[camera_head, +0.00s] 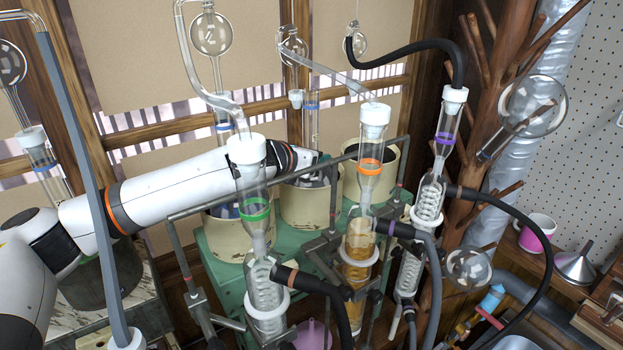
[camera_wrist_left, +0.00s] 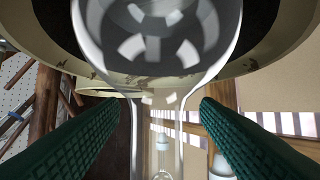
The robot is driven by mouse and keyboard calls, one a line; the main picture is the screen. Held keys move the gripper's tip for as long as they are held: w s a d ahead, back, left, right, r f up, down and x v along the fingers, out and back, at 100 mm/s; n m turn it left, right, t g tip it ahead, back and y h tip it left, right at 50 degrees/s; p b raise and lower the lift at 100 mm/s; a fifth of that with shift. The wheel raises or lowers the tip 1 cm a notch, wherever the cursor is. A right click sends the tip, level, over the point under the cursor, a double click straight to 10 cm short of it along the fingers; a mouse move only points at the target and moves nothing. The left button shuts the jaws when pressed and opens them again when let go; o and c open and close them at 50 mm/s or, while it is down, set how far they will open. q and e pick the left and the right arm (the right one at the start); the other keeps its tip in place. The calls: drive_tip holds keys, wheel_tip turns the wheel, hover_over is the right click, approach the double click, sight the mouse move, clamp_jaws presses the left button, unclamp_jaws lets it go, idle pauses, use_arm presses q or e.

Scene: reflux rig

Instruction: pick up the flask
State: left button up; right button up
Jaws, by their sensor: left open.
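A clear glass flask (camera_wrist_left: 155,78) fills the upper middle of the left wrist view. Its round bulb lies against the cream, dark-lined pot (camera_wrist_left: 240,66), and its straight neck runs down between my fingers. My left gripper (camera_wrist_left: 154,103) is open, with one green ridged finger on each side of the neck. I see gaps between fingers and glass. In the head view my left gripper (camera_head: 308,160) reaches in from the left above the middle cream pot (camera_head: 306,208), partly behind a glass column. My right gripper is not in view.
Glass columns with green (camera_head: 255,210), orange (camera_head: 369,163) and purple rings stand in front of the pots, with clamps and black hoses. A hanging round flask (camera_head: 212,33) is behind. A pink mug (camera_head: 537,232) and metal funnel (camera_head: 575,266) are at right.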

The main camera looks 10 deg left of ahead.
use_arm(q)
drive_tip(key=shift+x, duration=0.75)
drive_tip(key=shift+w+d, duration=0.3)
drive_tip(key=shift+w+a+f, duration=0.1)
drive_tip(key=shift+w+f, duration=0.05)
drive_tip(key=shift+w, duration=0.2)
drive_tip(key=shift+s, duration=0.1)
clamp_jaws()
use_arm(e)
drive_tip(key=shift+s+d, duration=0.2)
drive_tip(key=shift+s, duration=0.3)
